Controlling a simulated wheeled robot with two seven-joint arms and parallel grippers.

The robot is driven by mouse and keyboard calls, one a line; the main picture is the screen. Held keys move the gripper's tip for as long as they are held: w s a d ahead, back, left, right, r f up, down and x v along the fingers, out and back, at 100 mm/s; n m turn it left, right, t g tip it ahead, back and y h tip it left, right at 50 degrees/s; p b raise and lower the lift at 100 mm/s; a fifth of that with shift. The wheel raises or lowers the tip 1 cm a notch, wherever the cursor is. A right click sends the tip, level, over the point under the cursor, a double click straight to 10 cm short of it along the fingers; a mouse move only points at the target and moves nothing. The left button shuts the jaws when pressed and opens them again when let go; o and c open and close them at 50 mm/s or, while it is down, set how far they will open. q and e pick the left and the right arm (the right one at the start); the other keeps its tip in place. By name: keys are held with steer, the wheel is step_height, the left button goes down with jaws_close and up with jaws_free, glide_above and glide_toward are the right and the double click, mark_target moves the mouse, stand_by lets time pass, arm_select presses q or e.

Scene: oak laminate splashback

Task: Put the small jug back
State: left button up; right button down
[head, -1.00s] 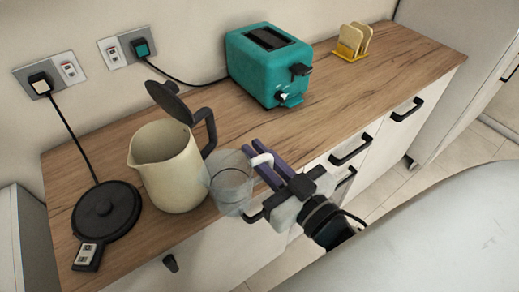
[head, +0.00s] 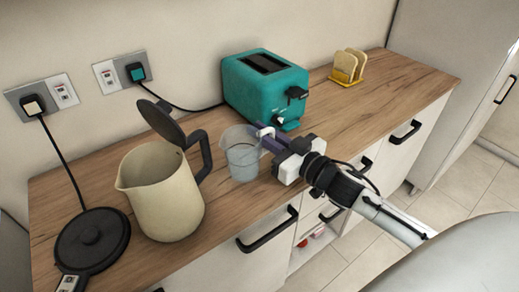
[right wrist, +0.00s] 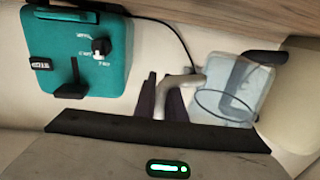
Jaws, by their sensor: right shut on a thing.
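The small jug (head: 241,158) is clear, pale and upright, with a light handle on its right side. It is over the worktop between the kettle and the toaster; I cannot tell if its base touches the wood. My right gripper (head: 266,140) reaches in from the right and is shut on the jug's handle. In the right wrist view, the dark fingers (right wrist: 163,97) close around the handle, and the jug (right wrist: 237,88) is to their right. My left gripper is not in view.
A cream kettle (head: 162,195) with its lid raised stands left of the jug, near its black base (head: 92,240). A teal toaster (head: 262,88) is behind the jug, with a yellow toast rack (head: 347,68) farther right.

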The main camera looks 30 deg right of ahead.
step_height(320, 180, down, 4)
steer(key=shift+r+b, duration=0.1)
steer(key=shift+b, duration=0.3)
steer(key=c, duration=1.8)
jaws_free()
steer(key=s, duration=0.4)
steer(key=s+d, duration=0.1)
steer(key=s, duration=0.3)
steer(key=s+d, duration=0.1)
steer(key=s, duration=0.2)
steer(key=shift+s+d, duration=0.15)
steer(key=shift+s, duration=0.25)
